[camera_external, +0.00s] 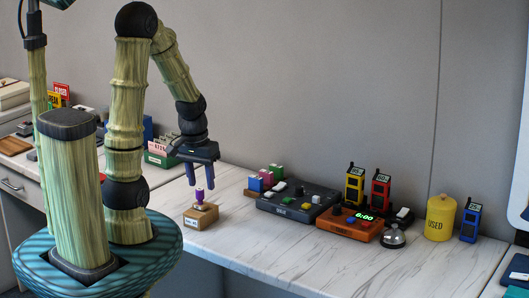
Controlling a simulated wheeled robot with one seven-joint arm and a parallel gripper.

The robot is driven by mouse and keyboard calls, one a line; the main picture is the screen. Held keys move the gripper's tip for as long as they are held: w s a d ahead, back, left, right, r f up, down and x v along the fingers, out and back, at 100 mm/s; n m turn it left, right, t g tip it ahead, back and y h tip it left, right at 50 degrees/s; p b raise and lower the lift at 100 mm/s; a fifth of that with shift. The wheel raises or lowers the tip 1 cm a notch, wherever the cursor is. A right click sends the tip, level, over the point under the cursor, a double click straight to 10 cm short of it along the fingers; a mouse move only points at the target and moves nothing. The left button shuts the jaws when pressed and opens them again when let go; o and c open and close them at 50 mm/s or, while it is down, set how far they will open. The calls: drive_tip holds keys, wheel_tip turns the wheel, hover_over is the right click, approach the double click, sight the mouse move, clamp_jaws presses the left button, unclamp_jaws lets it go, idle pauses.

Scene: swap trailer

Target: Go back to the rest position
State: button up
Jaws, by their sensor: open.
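My gripper (200,184) is open and points down above the white marble-look table (290,245). It hangs just over a small wooden block (201,218) with a purple-topped piece (199,195) standing upright on it. The gripper looks empty. I cannot tell from this one view whether the fingertips are around or beside the purple piece. My arm rises from the base at the left and bends over at the top.
Right of the gripper are a dark button box (297,201), an orange clock box (350,223), a bell (392,236), a yellow "USED" canister (440,217) and a blue device (470,222). Yellow and red devices stand behind. The front of the table is clear.

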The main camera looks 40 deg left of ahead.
drive_tip(key=shift+w+d+r+m+t, duration=0.15)
drive_tip(key=shift+d+r+m+t, duration=0.45)
drive_tip(key=shift+d+r+m, duration=0.25)
drive_tip(key=shift+r, duration=0.1)
drive_tip(key=w+p+v, duration=0.2)
drive_tip(key=p+v, duration=0.7)
drive_tip(key=p, duration=0.1)
drive_tip(key=shift+r, duration=0.6)
